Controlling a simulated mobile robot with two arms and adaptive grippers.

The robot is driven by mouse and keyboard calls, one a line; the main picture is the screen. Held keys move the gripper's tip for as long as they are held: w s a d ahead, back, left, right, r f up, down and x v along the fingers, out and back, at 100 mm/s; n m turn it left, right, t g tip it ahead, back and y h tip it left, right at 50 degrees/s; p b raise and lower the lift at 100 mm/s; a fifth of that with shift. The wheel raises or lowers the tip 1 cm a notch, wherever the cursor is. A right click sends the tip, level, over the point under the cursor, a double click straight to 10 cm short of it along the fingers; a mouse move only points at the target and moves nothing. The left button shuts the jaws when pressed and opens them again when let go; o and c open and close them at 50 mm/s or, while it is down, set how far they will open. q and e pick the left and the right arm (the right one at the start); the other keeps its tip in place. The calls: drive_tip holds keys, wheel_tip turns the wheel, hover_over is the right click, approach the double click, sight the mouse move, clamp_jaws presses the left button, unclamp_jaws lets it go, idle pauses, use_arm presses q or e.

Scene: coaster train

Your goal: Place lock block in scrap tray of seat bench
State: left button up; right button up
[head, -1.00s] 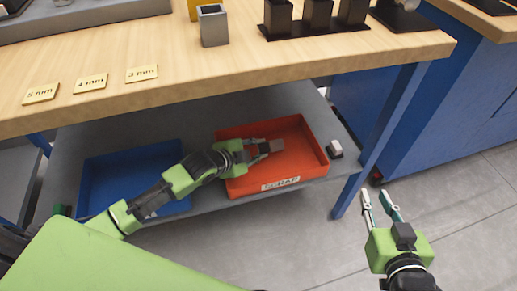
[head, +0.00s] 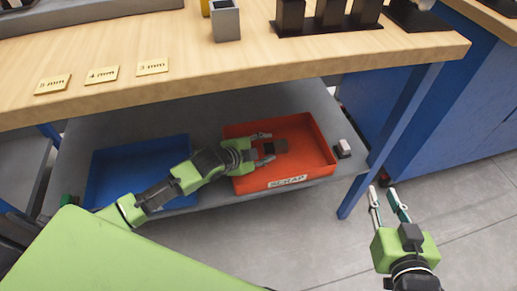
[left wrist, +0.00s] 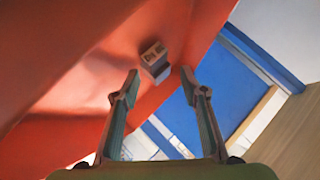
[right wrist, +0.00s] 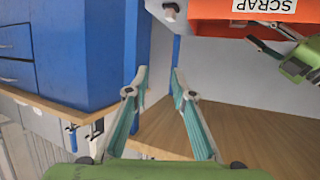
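The lock block (head: 281,146), small and dark, is inside the red tray labelled SCRAP (head: 318,164), on the shelf under the bench. My left gripper (head: 267,149) reaches into this tray with its fingers apart; the block lies just beyond the fingertips. In the left wrist view, the block (left wrist: 155,62) shows a tan face and grey sides, ahead of the open fingers (left wrist: 157,80) against the red tray surface. I cannot tell whether it rests fully on the tray floor. My right gripper (head: 388,200) is open and empty, outside the bench to the right.
A blue tray (head: 108,174) sits left of the scrap tray, partly behind my left arm. A small pale and dark object (head: 343,148) stands on the shelf right of the scrap tray. The wooden benchtop (head: 200,75) overhangs the shelf. A blue leg (head: 387,135) stands at right.

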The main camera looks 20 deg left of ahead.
use_arm(q)
drive_tip(key=p+v, duration=0.1)
drive_tip(key=v, duration=0.2)
drive_tip(key=p+v, duration=0.1)
drive_tip(key=v, duration=0.1)
drive_tip(key=shift+s+a+r, duration=0.1)
drive_tip(key=shift+r, duration=0.45)
drive_tip(key=p+v, duration=0.2)
drive_tip(key=v, duration=0.4)
drive_tip(key=shift+s+r, duration=0.15)
drive_tip(key=shift+s, duration=0.1)
use_arm(e)
drive_tip(key=s+d+f+g+h, duration=0.1)
drive_tip(key=s+d+f+g, duration=0.2)
drive_tip(key=s+f+g, duration=0.2)
drive_tip(key=s+d+f+g+h, duration=0.1)
drive_tip(key=s+d+f+g, duration=0.2)
drive_tip(key=s, duration=0.9)
drive_tip(key=shift+f+m+g+h, duration=0.35)
drive_tip(key=shift+f+g, duration=0.65)
drive_tip(key=shift+f, duration=0.9)
